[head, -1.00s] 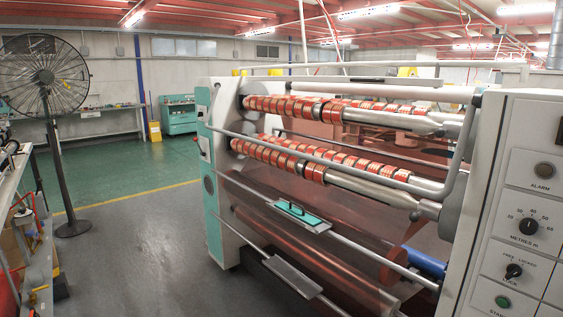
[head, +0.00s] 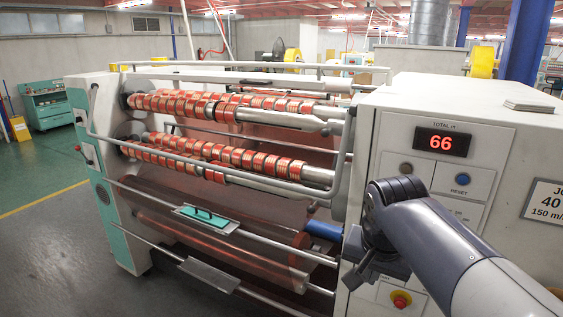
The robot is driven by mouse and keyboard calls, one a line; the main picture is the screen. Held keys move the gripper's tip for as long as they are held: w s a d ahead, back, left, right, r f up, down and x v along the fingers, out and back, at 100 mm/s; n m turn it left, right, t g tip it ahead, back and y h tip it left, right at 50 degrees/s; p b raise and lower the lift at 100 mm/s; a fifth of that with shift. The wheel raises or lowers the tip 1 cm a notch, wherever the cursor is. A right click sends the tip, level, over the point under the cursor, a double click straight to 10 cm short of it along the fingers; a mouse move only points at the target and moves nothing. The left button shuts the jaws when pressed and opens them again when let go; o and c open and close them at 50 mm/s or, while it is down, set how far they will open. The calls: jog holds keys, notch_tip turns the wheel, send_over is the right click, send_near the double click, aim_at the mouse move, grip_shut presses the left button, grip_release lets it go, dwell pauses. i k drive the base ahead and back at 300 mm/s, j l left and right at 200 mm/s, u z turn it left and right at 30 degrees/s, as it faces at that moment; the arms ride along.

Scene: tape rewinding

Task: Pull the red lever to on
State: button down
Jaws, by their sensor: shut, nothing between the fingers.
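A small red part (head: 78,148) sticks out from the outer side of the machine's left end frame (head: 104,190). It is too small to tell its position or whether it is the red lever. No other lever shows clearly. My gripper (head: 362,272) is at the end of my arm, in front of the control panel at right. It is mostly hidden by my wrist, and its fingers look shut and empty. It is far to the right of the red part. My arm covers part of the panel's lower controls.
The panel has a red display (head: 442,142) reading 66, a reset button (head: 462,180) and a red stop button on yellow (head: 401,300). Rollers with red tape rolls (head: 190,104) span the machine. Grey floor (head: 50,250) is open at left.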

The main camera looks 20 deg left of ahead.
aim_at(77, 148)
jog(key=i+j+u, duration=0.15)
jog(key=j+u, duration=0.25)
jog(key=i+j+u, duration=0.25)
jog(key=j+u, duration=0.2)
jog(key=i+j+u, duration=0.25)
jog(key=j+u, duration=0.15)
jog(key=i+j+u, duration=0.65)
jog(key=i, duration=0.55)
jog(key=i+j+u, duration=0.25)
jog(key=i, duration=0.55)
jog(key=i+j+z, duration=0.1)
jog(key=i+z, duration=0.35)
jog(key=i+j+z, duration=0.2)
jog(key=z, duration=0.25)
jog(key=i+j+z, duration=0.7)
jog(key=j+z, duration=0.15)
jog(key=i+j+z, duration=0.25)
jog(key=j, duration=0.25)
jog(key=j+z, duration=0.25)
jog(key=j, duration=0.2)
jog(key=i+j+z, duration=0.1)
jog(key=j+z, duration=0.15)
jog(key=j, duration=0.3)
jog(key=k, duration=0.1)
